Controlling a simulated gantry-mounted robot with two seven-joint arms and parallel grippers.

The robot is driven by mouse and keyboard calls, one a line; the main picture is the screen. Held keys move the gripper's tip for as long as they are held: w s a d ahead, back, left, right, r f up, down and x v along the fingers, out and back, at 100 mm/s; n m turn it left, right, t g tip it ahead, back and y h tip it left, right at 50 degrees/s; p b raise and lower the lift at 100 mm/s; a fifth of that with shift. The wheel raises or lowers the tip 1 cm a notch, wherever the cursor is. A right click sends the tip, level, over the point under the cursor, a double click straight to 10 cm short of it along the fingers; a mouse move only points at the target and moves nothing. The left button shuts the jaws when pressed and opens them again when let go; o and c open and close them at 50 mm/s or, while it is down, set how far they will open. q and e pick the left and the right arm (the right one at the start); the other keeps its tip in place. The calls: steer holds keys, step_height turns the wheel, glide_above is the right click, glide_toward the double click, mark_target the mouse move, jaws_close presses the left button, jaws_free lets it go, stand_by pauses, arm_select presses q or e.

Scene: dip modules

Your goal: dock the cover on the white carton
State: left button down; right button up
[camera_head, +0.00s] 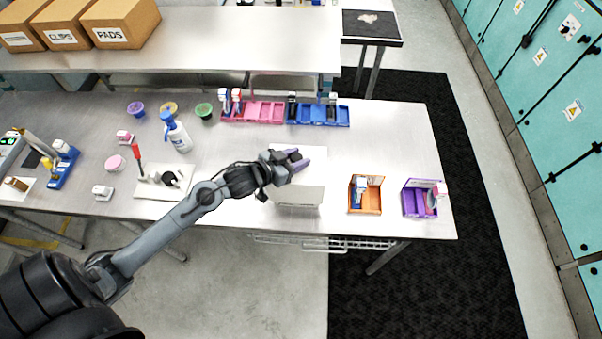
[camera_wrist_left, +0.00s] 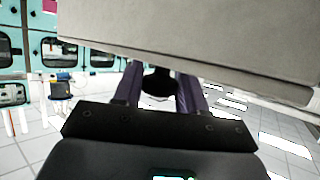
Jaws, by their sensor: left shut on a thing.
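The white carton (camera_head: 298,196) stands near the front edge of the table, right of the middle. Its pale front face shows; my left gripper and arm hide part of its top and left side. My left gripper (camera_head: 297,159) is over its back part, with purple fingers shut on a small dark thing (camera_wrist_left: 158,82). I cannot tell whether this dark thing is part of the cover. In the left wrist view, a large pale panel (camera_wrist_left: 190,45) fills the top, close beyond the fingers; I cannot tell if it is carton or cover. My right gripper is not in view.
An orange box (camera_head: 367,207) and a purple box (camera_head: 408,206) stand to the right. Red (camera_head: 262,112) and blue (camera_head: 320,115) trays lie behind. A white bottle (camera_head: 179,138) and a pale mat (camera_head: 152,190) are to the left. The table's right back is clear.

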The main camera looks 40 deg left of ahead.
arm_select(q)
step_height(320, 180, down, 5)
steer(key=shift+f, duration=0.2)
stand_by(0.3)
steer(key=shift+w, duration=0.1)
steer(key=shift+f, duration=0.3)
steer(key=c, duration=0.6)
jaws_free()
steer(key=shift+c, duration=0.2)
